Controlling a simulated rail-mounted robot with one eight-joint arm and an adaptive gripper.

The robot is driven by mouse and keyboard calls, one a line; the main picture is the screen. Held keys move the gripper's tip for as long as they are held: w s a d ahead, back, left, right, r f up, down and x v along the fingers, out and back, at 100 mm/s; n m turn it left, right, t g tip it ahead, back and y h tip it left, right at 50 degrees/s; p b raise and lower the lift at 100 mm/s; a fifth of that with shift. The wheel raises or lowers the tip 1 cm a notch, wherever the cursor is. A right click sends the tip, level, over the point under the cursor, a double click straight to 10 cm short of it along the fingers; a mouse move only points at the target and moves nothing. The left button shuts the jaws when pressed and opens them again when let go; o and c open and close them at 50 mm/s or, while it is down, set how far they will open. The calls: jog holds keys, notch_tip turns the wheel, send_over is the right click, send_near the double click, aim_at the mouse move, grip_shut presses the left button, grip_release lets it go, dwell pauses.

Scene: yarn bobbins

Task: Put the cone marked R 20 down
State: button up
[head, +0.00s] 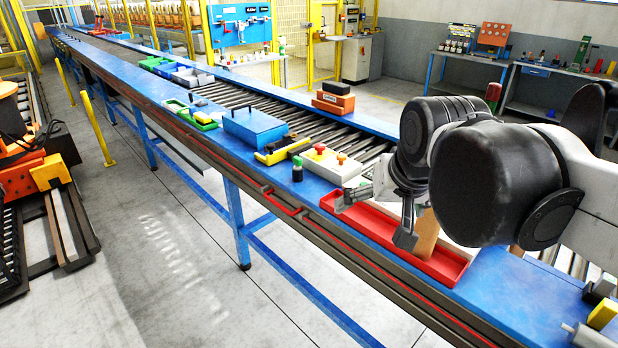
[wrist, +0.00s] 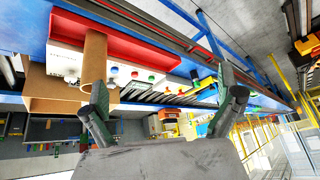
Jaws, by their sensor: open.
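A brown cone-like tube (head: 427,236) stands in the red tray (head: 458,277) in the head view, partly hidden by my gripper. Its marking cannot be read. My gripper (head: 376,218) is open over the tray, with one finger close to the tube. In the wrist view, a tan tube (wrist: 95,62) is beside the left finger of my gripper (wrist: 163,92), in front of the red tray (wrist: 150,52). Nothing is seen between the spread fingers. Whether the left finger touches the tube, I cannot tell.
A white control box (head: 330,165) with coloured buttons stands just left of the tray. A blue box (head: 253,127) and a yellow-black item (head: 285,150) lie farther along the blue bench. A roller conveyor (head: 300,120) runs behind. The tray's left part is clear.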

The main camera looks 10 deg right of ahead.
jog(key=s+a+f+n+t, duration=0.1)
jog(key=s+a+f+n, duration=0.1)
jog(key=s+f, duration=0.4)
jog(key=shift+s+a+f, duration=0.2)
jog(key=shift+s+a, duration=0.1)
jog(key=shift+a, duration=0.1)
